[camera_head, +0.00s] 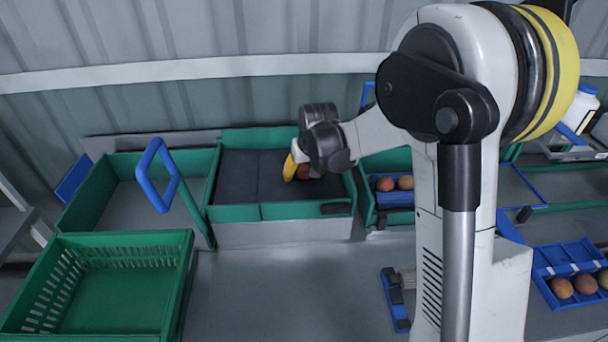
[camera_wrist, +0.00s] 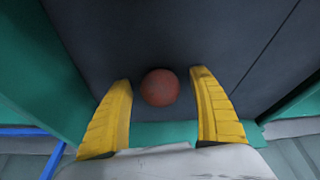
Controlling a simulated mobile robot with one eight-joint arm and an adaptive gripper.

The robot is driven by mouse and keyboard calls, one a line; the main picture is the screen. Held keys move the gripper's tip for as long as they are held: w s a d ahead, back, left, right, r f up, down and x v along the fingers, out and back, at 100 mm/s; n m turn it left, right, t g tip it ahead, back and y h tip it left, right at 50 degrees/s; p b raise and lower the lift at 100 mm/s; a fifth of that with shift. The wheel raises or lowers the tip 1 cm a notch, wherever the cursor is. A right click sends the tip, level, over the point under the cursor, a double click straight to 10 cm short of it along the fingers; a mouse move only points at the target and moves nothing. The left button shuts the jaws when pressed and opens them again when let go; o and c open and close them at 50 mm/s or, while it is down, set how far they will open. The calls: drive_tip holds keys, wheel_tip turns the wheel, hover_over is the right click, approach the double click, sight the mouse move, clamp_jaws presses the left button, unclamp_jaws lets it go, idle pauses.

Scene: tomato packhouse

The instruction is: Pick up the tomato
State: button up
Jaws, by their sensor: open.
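A round red tomato (camera_wrist: 159,87) lies on the dark grey mat of a green-walled bin in the wrist view. My gripper (camera_wrist: 162,84) is open, with one yellow finger on each side of the tomato and visible gaps to both. The rest of the tomato is hidden by my gripper and wrist there.
An empty green slotted crate (camera_head: 170,290) stands at the front left. A blue upright handle (camera_head: 172,186) rises left of the bin. Blue trays with round fruit stand right of the bin (camera_head: 378,197) and at the far right (camera_head: 545,285). A corrugated wall is behind.

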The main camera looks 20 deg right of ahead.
drive_tip(key=shift+s+r, duration=0.1)
drive_tip(key=shift+r, duration=0.05)
drive_tip(key=shift+c, duration=0.9)
drive_tip(key=c, duration=0.7)
drive_tip(key=shift+c, duration=0.3)
